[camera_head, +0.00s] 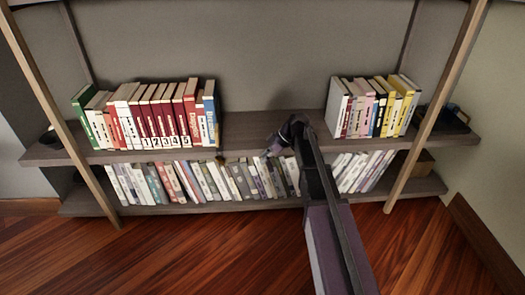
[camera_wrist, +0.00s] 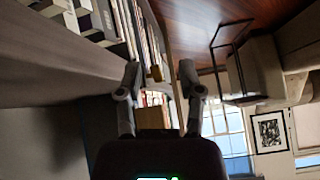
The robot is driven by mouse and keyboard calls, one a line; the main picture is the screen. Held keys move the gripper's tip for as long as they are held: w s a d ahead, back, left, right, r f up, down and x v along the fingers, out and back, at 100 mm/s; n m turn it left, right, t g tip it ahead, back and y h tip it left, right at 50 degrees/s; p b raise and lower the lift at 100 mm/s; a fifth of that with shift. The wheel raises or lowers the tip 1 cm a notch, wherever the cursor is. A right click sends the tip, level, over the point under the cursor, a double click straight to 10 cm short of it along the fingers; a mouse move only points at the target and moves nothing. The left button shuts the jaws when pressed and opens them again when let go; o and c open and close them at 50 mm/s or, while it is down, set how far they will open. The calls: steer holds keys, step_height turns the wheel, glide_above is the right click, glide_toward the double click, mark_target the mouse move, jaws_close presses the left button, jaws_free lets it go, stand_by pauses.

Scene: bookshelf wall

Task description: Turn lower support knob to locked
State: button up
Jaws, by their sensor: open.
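My gripper (camera_head: 275,146) is at the front edge of the upper shelf board in the head view, right of the numbered books. In the wrist view, my gripper (camera_wrist: 160,76) has its two fingers spread apart. A small tan piece (camera_wrist: 155,73), perhaps the lower support knob, shows between the fingertips; I cannot tell its depth or whether a finger touches it. A larger wooden-coloured piece (camera_wrist: 152,118) shows between the fingers closer to the palm. A small brownish bit (camera_head: 219,160) sits at the shelf's front edge in the head view. The knob's setting is not readable.
Books stand on the upper shelf (camera_head: 262,127) in a left group (camera_head: 150,115) and a right group (camera_head: 370,108), with a bare gap between. A row of leaning books (camera_head: 190,182) fills much of the lower shelf. Slanted wooden posts flank the shelves.

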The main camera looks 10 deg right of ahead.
steer(key=s+d+r+m+h+p, duration=0.2)
steer(key=s+d+m+h+p, duration=0.2)
steer(key=s+m, duration=0.3)
steer(key=s+d+r+m+h+p, duration=0.3)
steer(key=s+m, duration=0.5)
steer(key=s, duration=0.7)
steer(key=shift+s+d+r+h+p, duration=0.25)
steer(key=shift+d+h+p, duration=0.15)
steer(key=shift+p, duration=0.5)
steer(key=shift+s, duration=0.1)
